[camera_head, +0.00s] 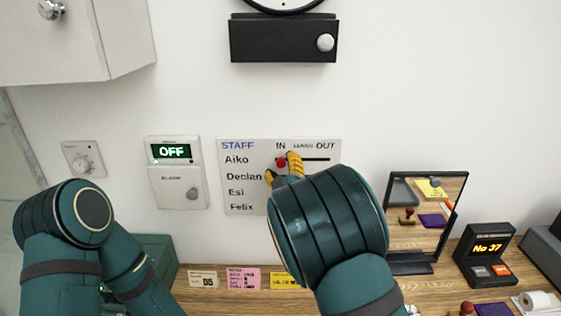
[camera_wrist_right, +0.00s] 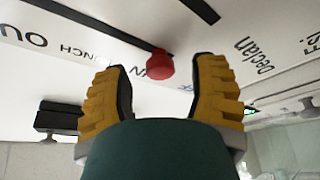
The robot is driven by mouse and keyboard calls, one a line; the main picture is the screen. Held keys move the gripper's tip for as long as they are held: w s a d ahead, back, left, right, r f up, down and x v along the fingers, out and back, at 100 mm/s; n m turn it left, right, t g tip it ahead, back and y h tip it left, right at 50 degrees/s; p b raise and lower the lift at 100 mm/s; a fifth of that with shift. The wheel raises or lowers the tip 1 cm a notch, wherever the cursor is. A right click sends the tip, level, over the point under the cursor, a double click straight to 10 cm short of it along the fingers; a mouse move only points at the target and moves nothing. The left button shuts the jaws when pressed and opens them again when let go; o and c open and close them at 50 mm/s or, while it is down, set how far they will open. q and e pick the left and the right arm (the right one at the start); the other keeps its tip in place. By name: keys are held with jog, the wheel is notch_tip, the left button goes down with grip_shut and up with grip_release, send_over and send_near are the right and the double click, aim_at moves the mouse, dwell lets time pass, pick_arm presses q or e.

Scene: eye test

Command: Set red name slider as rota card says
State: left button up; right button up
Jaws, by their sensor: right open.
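The white staff board (camera_head: 232,205) hangs on the wall with the names Aiko, Declan, Esi and Felix and the headings IN, LUNCH and OUT. The red slider (camera_head: 281,162) sits in Aiko's slot, under IN at the slot's left end. My right gripper (camera_head: 282,170) is open at the board, its yellow fingers around the slider. In the right wrist view the red slider (camera_wrist_right: 160,64) shows between the open fingertips, with gaps on both sides. My right arm hides the other rows' slots. Pink (camera_head: 243,280), white (camera_head: 203,279) and yellow (camera_head: 285,280) cards stand below; their small print is unreadable.
A wall box reading OFF (camera_head: 174,152) and a dial (camera_head: 84,160) are left of the board. A black box (camera_head: 270,38) hangs above. A black-framed mirror (camera_head: 403,268) and a "No 37" display (camera_head: 487,248) stand right. A purple pad (camera_head: 493,309) lies in front.

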jog(key=shift+w+a+r, duration=0.15)
jog(key=shift+w+a, duration=0.05)
jog(key=shift+w, duration=0.45)
jog(key=c, duration=1)
jog(key=shift+d, duration=0.1)
